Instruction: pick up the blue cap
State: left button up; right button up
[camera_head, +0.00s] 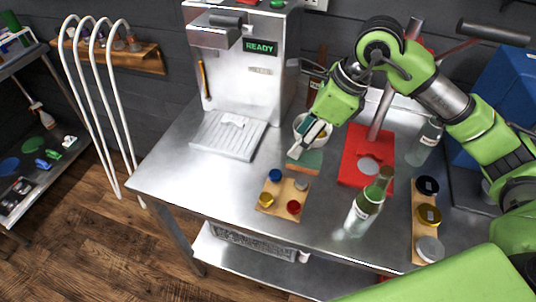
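The blue cap (276,174) lies at the back left of a small wooden board (281,193) on the metal table. The board also holds a silver cap (302,184), a yellow cap (266,200) and a red cap (294,207). My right gripper (296,108) comes in from the right, behind and above the board. Its fingers look spread apart, with nothing visible between them. The nearer finger is above a sponge (305,162) and partly hides a white bowl (298,124). The gripper is apart from the blue cap. My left gripper is not in view.
A coffee machine (228,75) with a drip tray (229,136) stands at the back left. A red stand base (352,160), green bottle (365,208), clear bottle (424,142) and board of larger lids (420,216) occupy the right. Table left of the caps is clear.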

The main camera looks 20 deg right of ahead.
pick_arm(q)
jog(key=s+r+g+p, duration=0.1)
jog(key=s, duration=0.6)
pick_arm(e)
jog(key=s+x, duration=0.1)
jog(key=x, duration=0.3)
jog(key=p, duration=0.2)
send_over(276, 173)
jog(key=s+d, duration=0.1)
jog(key=d, duration=0.1)
notch_tip(276, 173, down, 4)
jog(key=shift+s+d+f, duration=0.1)
jog(key=shift+f, duration=0.15)
jog(key=shift+s+p+x, duration=0.25)
jog(key=shift+p+x, duration=0.45)
jog(key=shift+x, duration=1.5)
jog(key=shift+w+f, duration=0.1)
jog(key=c, duration=0.7)
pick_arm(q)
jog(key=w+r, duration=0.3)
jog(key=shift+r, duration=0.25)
